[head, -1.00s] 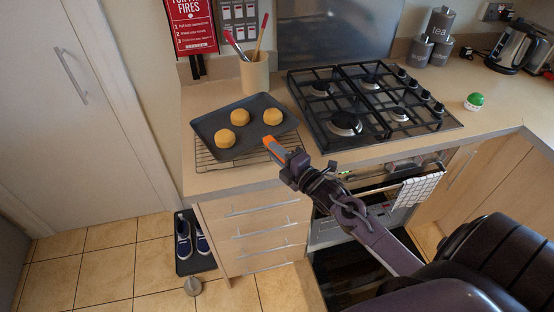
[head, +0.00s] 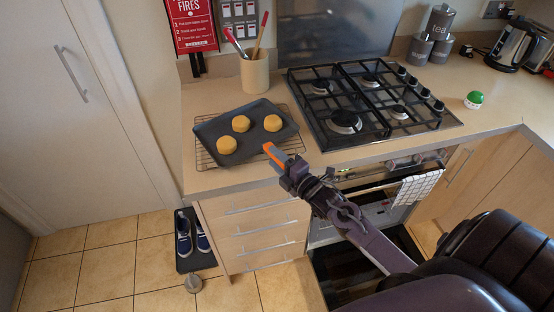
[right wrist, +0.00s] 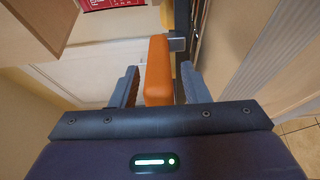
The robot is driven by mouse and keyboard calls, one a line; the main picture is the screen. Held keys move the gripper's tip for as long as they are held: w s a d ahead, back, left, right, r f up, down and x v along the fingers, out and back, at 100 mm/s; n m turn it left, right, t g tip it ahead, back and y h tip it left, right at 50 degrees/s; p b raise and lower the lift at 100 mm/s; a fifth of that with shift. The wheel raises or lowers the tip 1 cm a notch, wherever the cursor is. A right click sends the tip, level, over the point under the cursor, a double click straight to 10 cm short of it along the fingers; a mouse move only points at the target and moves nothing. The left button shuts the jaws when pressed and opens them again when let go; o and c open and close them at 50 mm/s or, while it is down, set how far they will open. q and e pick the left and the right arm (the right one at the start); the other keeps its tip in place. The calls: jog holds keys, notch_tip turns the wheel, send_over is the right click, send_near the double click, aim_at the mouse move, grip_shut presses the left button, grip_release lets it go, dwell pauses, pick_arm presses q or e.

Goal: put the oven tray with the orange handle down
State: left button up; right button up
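The dark oven tray (head: 262,109) carries several round golden buns and lies on the wire rack (head: 207,158) on the counter, left of the hob. Its orange handle (head: 273,153) points toward the counter's front edge and also shows in the right wrist view (right wrist: 158,72). My right gripper (head: 281,161) is around the handle, one finger on each side. In the right wrist view my right gripper (right wrist: 160,88) shows narrow gaps between both fingers and the handle, so it looks open. My left gripper is not in view.
The black gas hob (head: 368,105) stands right of the tray. A utensil pot (head: 255,73) stands behind it. A green-and-white item (head: 474,99) sits right of the hob. A checked towel (head: 417,187) hangs at the oven front below. Shoes (head: 184,237) stand on the floor mat.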

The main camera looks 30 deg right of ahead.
jog(key=shift+r, duration=0.2)
jog(key=shift+s+d+f, duration=0.1)
jog(key=shift+s+f, duration=0.1)
jog(key=shift+s, duration=0.1)
jog(key=s+d+b, duration=0.1)
jog(key=s+b, duration=0.1)
jog(key=s, duration=0.9)
jog(key=shift+s+d+r, duration=0.15)
jog(key=shift+d, duration=0.25)
jog(key=s+d+f+m+g+h, duration=0.1)
jog(key=s+f+m+g, duration=0.15)
jog(key=f, duration=0.65)
jog(key=s+f+m+g+h, duration=0.1)
jog(key=s+f+m+g, duration=0.2)
jog(key=f, duration=0.7)
jog(key=s+d+f+m+g+h, duration=0.1)
jog(key=s+f+m+g+h, duration=0.2)
jog(key=f, duration=0.6)
jog(key=s+a+f+m+g+y, duration=0.1)
jog(key=s+a+f+m+g, duration=0.3)
jog(key=s+f, duration=0.6)
jog(key=s+a+f+m+g, duration=0.4)
jog(key=s+a+f, duration=0.3)
jog(key=s+f, duration=0.4)
jog(key=s+m, duration=0.1)
jog(key=s, duration=0.3)
jog(key=shift+a+f+y, duration=0.2)
jog(key=shift+a+y, duration=0.05)
jog(key=shift+y, duration=0.15)
